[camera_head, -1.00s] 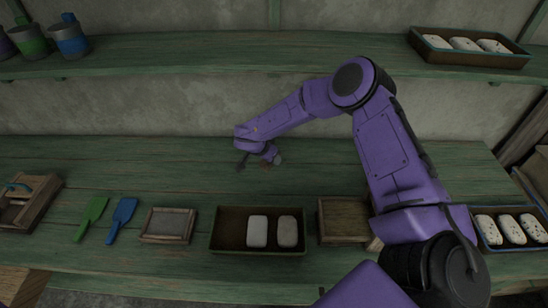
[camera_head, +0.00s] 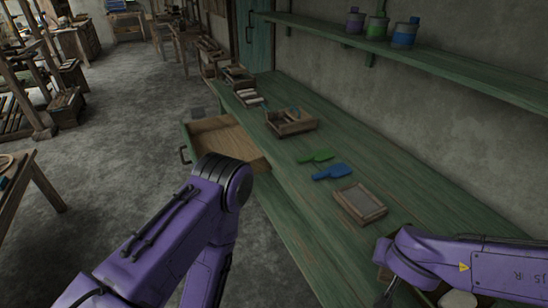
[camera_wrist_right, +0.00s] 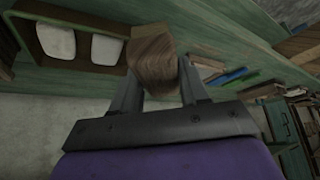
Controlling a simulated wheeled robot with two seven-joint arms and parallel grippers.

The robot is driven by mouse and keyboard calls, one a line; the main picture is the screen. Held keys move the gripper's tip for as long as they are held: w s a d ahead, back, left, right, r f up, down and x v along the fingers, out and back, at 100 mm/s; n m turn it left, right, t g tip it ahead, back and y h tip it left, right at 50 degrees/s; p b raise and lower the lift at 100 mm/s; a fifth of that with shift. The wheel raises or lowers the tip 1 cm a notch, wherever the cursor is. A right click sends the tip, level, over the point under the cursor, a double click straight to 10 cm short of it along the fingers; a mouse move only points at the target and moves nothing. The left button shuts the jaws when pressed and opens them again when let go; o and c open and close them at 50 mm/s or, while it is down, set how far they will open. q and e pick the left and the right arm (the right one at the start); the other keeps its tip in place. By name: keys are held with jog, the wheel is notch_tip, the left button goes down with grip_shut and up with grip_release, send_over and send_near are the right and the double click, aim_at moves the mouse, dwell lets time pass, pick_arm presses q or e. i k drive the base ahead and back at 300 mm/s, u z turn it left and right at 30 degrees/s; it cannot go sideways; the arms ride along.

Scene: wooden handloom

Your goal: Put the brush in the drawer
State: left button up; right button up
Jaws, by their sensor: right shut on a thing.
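The drawer (camera_head: 222,138) stands pulled out from the green bench on the left side in the head view, with a dark handle on its front. Its inner floor is partly visible, and my left arm covers its near part. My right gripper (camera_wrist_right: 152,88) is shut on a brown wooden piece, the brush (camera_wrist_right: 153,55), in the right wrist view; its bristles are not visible. In the head view my right arm is at the lower right over the bench, away from the drawer, and its gripper is not clearly visible. My left gripper is out of view below my left arm.
On the green bench (camera_head: 300,200) lie a green scoop (camera_head: 317,156), a blue scoop (camera_head: 332,172), a framed panel (camera_head: 360,203) and a wooden box (camera_head: 290,121). A shelf (camera_head: 440,65) with several pots runs along the wall. Open floor lies left of the drawer.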

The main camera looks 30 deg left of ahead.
aim_at(231, 146)
jog(key=u, duration=0.75)
jog(key=i, duration=0.6)
jog(key=u, duration=1.1)
jog(key=i, duration=2.15)
jog(key=z, duration=0.35)
